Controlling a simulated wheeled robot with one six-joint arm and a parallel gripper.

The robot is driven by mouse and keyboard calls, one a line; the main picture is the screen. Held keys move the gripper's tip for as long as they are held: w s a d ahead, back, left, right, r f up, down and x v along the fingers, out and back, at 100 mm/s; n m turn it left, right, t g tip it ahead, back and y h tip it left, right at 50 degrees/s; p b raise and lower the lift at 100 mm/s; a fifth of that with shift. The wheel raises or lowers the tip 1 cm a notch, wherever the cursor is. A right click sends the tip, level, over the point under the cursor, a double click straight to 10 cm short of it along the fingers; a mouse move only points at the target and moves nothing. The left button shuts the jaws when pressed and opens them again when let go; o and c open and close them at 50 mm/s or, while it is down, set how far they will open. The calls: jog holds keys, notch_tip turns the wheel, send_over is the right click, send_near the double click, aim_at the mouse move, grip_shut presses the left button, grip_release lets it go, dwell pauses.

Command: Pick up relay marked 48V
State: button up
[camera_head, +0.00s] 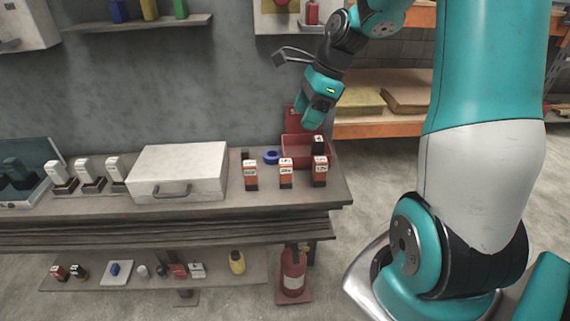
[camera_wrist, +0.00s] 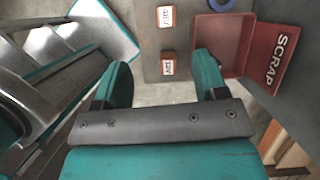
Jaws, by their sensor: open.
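The middle relay (camera_head: 285,174) has small print that looks like 48V, and the same label shows in the wrist view (camera_wrist: 166,17). The right relay (camera_head: 319,172) appears marked 12V in the wrist view (camera_wrist: 168,65). The left relay (camera_head: 250,174) has a label too small to read surely. My gripper (camera_head: 310,124) is above the bench's right end, apart from the relays. In the wrist view its fingers (camera_wrist: 160,80) are open and empty, with the right relay seen between them.
A red bin (camera_head: 294,155) marked SCRAP in the wrist view stands behind the relays, with a blue ring (camera_head: 271,157) beside it. A pale case (camera_head: 178,172) lies left of the relays. A shelf (camera_head: 140,23) hangs above the bench.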

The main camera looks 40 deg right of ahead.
aim_at(286, 161)
jog(key=shift+m, duration=0.6)
jog(key=x, duration=0.7)
jog(key=d+b+x, duration=0.1)
jog(key=x, duration=0.3)
jog(key=shift+w+f, duration=0.15)
jog(key=shift+f, duration=0.15)
jog(key=shift+x, duration=2.9)
jog(key=shift+d, duration=0.1)
jog(key=c, duration=1)
